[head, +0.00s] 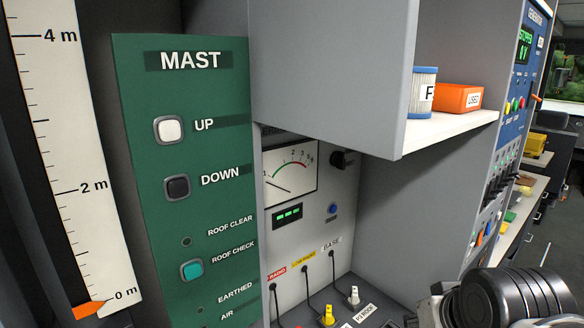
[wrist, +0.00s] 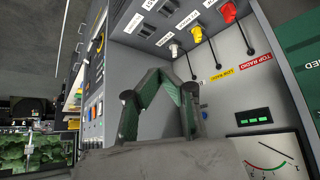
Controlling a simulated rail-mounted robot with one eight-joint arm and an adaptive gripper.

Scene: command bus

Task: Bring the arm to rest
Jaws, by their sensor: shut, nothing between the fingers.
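My gripper (wrist: 160,78) shows in the wrist view, its two dark fingers with green pads coming together at the tips. It is shut and holds nothing. The wrist view is turned over, with the grey instrument panel beyond the fingers. In the head view, part of my arm (head: 510,298) shows at the lower right, in front of the grey cabinet; my fingers are not visible there.
The green mast panel (head: 184,90) has white UP and black DOWN buttons. A shelf (head: 440,135) at the right holds a filter (head: 422,88) and an orange box (head: 459,97). Coloured plugs (head: 327,314) on cables are below the gauge (head: 291,172). A counter runs back at right.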

